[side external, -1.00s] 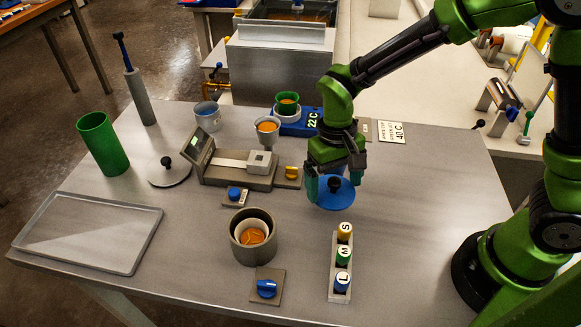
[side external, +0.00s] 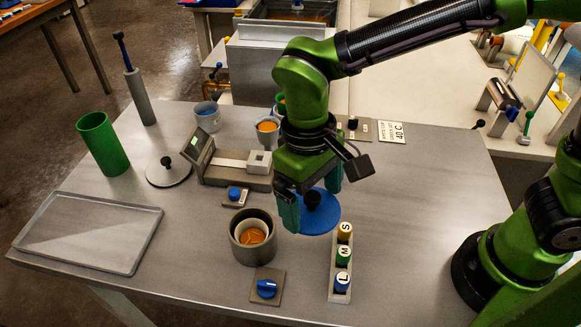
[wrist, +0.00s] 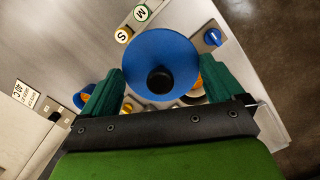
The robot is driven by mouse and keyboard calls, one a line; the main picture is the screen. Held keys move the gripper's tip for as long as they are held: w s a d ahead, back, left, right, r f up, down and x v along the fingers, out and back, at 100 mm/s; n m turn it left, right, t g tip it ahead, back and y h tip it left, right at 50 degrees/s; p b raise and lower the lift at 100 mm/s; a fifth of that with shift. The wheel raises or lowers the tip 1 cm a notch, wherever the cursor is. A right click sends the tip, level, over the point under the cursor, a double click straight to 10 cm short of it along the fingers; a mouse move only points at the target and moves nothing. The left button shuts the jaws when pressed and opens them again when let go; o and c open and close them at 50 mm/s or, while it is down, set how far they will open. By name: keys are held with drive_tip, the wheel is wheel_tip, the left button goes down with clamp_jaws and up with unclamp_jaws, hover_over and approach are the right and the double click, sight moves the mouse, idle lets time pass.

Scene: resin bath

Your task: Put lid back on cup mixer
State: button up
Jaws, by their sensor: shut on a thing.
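The blue round lid (side external: 322,215) with its black knob (side external: 313,199) is held in my gripper (side external: 311,197), raised over the table. In the wrist view the lid (wrist: 150,50) lies level between my two green fingers, which are shut on it around the knob. The cup mixer (side external: 240,252) is a grey round pot left of and below the lid in the side view. It is open on top, with a white cup (side external: 253,226) of orange resin inside. The lid is apart from the pot.
A blue dial on a plate (side external: 267,289) stands in front of the pot. A rack with S, M and L bottles (side external: 341,265) stands to its right. A grey lid (side external: 168,172), a scale (side external: 235,180) and a tray (side external: 85,268) are also on the table.

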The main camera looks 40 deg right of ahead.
drive_tip(key=w+a+f, duration=0.4)
drive_tip(key=w+a, duration=0.3)
drive_tip(key=shift+w+a+f, duration=0.15)
drive_tip(key=shift+w+f, duration=0.1)
drive_tip(key=shift+w, duration=0.1)
drive_tip(key=shift+f, duration=0.6)
drive_tip(key=o, duration=0.7)
